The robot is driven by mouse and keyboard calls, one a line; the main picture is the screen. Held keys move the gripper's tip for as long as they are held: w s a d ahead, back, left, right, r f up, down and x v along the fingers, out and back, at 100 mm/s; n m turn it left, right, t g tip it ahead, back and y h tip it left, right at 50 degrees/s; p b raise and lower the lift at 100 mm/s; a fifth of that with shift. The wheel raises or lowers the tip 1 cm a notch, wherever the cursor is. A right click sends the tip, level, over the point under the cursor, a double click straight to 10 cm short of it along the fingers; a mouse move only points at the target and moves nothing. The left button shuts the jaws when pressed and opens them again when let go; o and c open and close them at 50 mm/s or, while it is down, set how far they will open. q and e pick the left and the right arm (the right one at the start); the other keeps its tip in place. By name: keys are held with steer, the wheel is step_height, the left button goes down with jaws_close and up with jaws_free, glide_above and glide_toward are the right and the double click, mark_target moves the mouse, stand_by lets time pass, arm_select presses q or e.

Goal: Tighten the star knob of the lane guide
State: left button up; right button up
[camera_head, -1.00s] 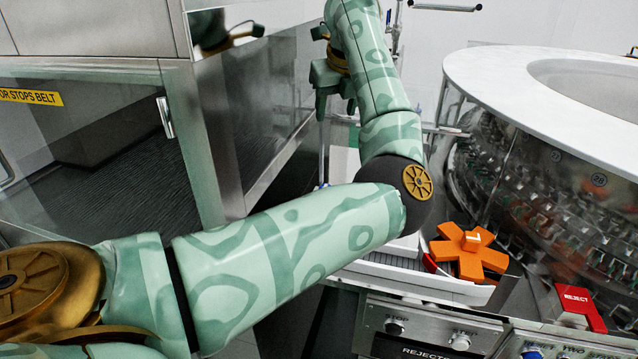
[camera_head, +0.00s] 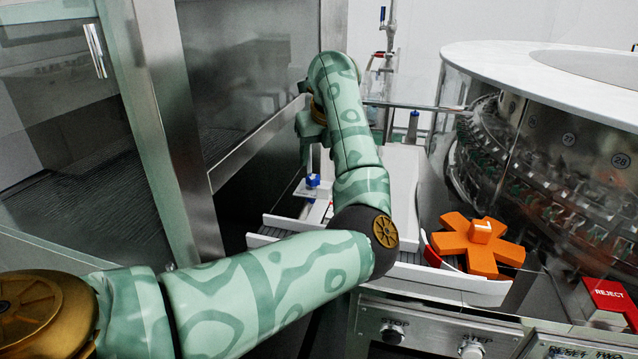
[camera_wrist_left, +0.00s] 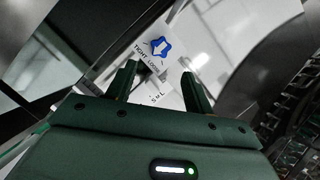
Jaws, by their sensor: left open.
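The blue star knob (camera_head: 313,180) shows small in the head view, on the white lane guide area left of my bent arm. In the left wrist view the star knob (camera_wrist_left: 159,47) sits on a white plate (camera_wrist_left: 150,60) printed TIGHT, LOOSE and S M L. My left gripper (camera_wrist_left: 160,78) is open and empty. Its two dark green fingers stand apart, with the knob showing beyond and between their tips. In the head view the left gripper (camera_head: 307,140) hangs above the knob, its fingers partly hidden by my wrist. My right gripper is in neither view.
An orange star wheel (camera_head: 480,245) lies on the deck at right, near a red REJECT box (camera_head: 609,298). The round washer (camera_head: 560,150) fills the right side. A steel-framed glass cabinet (camera_head: 160,130) stands at left. A control panel (camera_head: 430,335) runs along the front.

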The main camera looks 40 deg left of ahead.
mark_target(315, 178)
arm_select(q)
steer(key=b+x, duration=0.2)
steer(key=x, duration=0.5)
steer(key=shift+f+b, duration=0.15)
steer(key=shift+b, duration=0.2)
steer(key=shift+w+a+f, duration=0.1)
steer(key=shift+f, duration=0.2)
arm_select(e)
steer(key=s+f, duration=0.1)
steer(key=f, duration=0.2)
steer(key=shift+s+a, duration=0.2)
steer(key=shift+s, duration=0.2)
arm_select(q)
steer(key=shift+r, duration=0.1)
steer(key=c, duration=1)
